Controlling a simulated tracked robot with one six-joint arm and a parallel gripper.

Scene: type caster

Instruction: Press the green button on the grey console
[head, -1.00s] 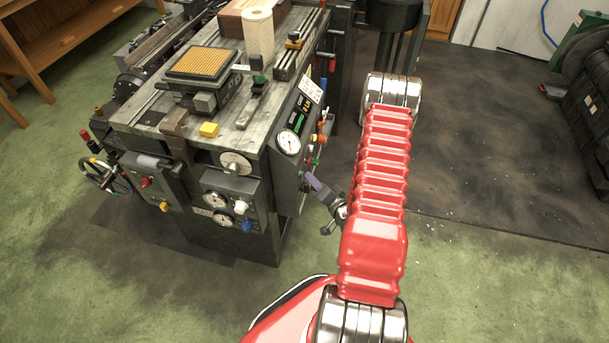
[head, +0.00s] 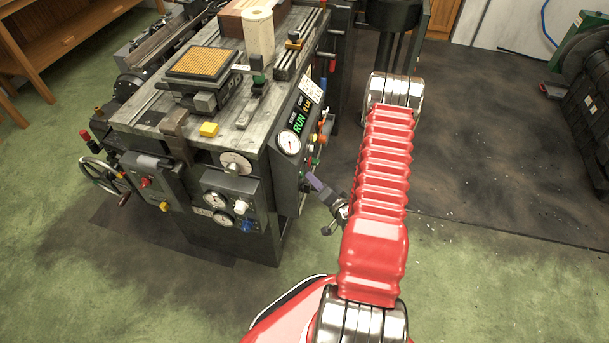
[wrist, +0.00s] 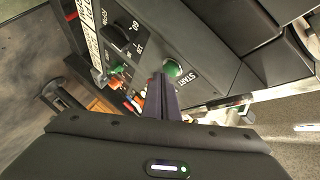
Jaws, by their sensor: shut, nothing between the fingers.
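The grey console is the slanted dark panel (head: 292,168) on the machine's right face. In the wrist view, the round green button (wrist: 173,68) sits on this panel (wrist: 205,88), beside the word START. My gripper (wrist: 160,80) is shut and empty, its purple fingertips just left of the green button. A small gap seems to show between tips and button; whether they touch is unclear. In the head view my gripper (head: 311,178) is at the console's lower right edge. The console's display (head: 300,123) reads RUN in green letters.
A round gauge (head: 289,143) is on the console. Several coloured knobs and levers (head: 323,128) stick out along its right edge, close to my gripper. A handwheel (head: 100,174) is on the machine's left side.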

